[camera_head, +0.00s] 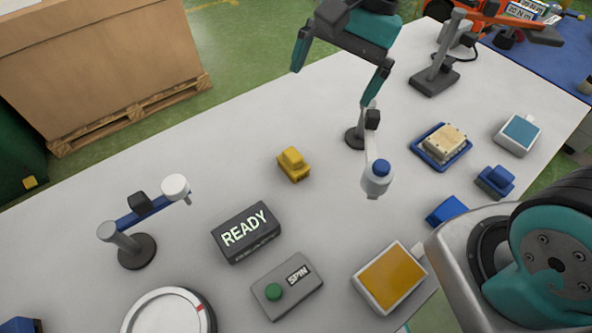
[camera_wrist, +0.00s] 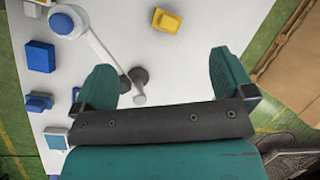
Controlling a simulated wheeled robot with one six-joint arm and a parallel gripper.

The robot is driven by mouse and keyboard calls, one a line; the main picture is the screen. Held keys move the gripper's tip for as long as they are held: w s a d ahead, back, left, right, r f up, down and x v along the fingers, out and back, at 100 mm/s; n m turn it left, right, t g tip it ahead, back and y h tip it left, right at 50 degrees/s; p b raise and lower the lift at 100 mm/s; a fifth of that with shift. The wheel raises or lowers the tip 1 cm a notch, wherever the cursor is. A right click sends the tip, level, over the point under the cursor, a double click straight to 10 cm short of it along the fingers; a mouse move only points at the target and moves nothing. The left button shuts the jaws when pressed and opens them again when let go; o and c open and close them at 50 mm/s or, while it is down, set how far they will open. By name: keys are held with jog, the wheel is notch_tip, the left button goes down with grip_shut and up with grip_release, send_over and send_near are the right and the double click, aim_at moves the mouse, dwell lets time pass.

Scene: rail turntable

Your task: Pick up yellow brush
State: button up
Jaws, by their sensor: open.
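The yellow brush (camera_head: 293,164) is a small blocky yellow piece lying on the grey-white table, left of centre between the READY box and the back edge. It also shows at the top middle of the wrist view (camera_wrist: 166,20). My gripper (camera_head: 333,86) is open and empty, with teal fingers spread wide. In the head view it hangs above the far part of the table, up and to the right of the brush, apart from it. In the wrist view the brush lies beyond the gap between the fingertips (camera_wrist: 162,64).
A black READY box (camera_head: 246,232), a grey SPIN button box (camera_head: 286,287) and a yellow-topped box (camera_head: 389,278) stand nearer. A jointed stand with a blue-capped head (camera_head: 376,176) rises right of the brush. Another stand (camera_head: 135,245) is at left. Table around the brush is clear.

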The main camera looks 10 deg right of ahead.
jog(key=w+f+m+b, duration=0.2)
jog(key=w+f+m, duration=0.2)
jog(key=f+m, duration=0.2)
send_near(294, 153)
jog(key=shift+m+g, duration=0.3)
jog(key=x, duration=0.6)
jog(key=shift+f, duration=0.35)
jog(key=shift+p+x, duration=0.6)
jog(key=shift+x, duration=2.35)
jog(key=shift+w+a, duration=0.1)
jog(key=shift+w, duration=0.05)
jog(key=c, duration=1.1)
jog(key=shift+r, duration=0.1)
notch_tip(294, 153, up, 20)
